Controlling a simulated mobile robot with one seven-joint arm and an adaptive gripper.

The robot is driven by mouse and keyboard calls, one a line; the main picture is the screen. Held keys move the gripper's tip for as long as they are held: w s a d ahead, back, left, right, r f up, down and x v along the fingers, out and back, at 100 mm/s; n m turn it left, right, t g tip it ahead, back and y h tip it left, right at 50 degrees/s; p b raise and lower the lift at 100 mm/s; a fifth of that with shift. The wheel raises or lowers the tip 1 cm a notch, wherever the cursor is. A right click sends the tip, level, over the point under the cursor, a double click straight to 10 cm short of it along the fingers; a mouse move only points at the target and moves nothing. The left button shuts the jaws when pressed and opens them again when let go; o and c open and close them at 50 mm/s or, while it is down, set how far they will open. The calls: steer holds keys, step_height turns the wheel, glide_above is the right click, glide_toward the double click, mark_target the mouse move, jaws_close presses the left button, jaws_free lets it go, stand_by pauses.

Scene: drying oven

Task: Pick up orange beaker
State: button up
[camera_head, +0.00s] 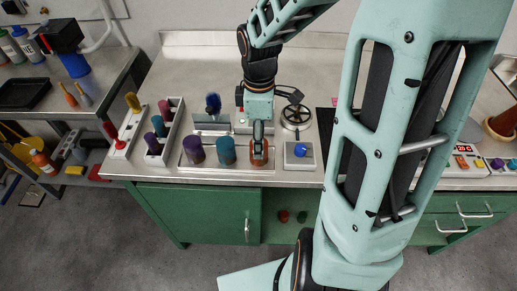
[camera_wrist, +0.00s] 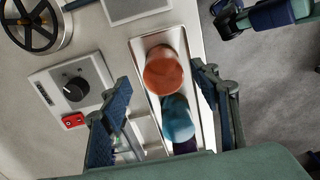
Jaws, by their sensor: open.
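The orange beaker (camera_head: 259,151) stands at the right end of a shallow metal tray (camera_head: 186,171) on the steel bench, partly hidden by my gripper in the head view. In the wrist view the orange beaker (camera_wrist: 163,72) shows from above, between and beyond the fingers. My gripper (camera_head: 259,135) is right above it, pointing down. In the wrist view my gripper (camera_wrist: 155,95) is open, one finger on each side of the beaker, with nothing held. A teal beaker (camera_head: 226,150) stands beside the orange one, and a purple beaker (camera_head: 194,150) stands at the tray's left.
A box with a blue knob (camera_head: 300,151) sits close to the right of the tray. A black handwheel (camera_head: 296,117) is behind it. Racks with coloured items (camera_head: 154,146) stand at the left. A green cabinet (camera_head: 195,211) is under the bench.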

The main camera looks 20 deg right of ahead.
steer(key=f, duration=0.4)
steer(key=shift+s+a+f+b, duration=0.1)
steer(key=shift+s+f+b, duration=0.1)
steer(key=shift+f+b, duration=0.2)
steer(key=c, duration=1.1)
steer(key=shift+r, duration=0.15)
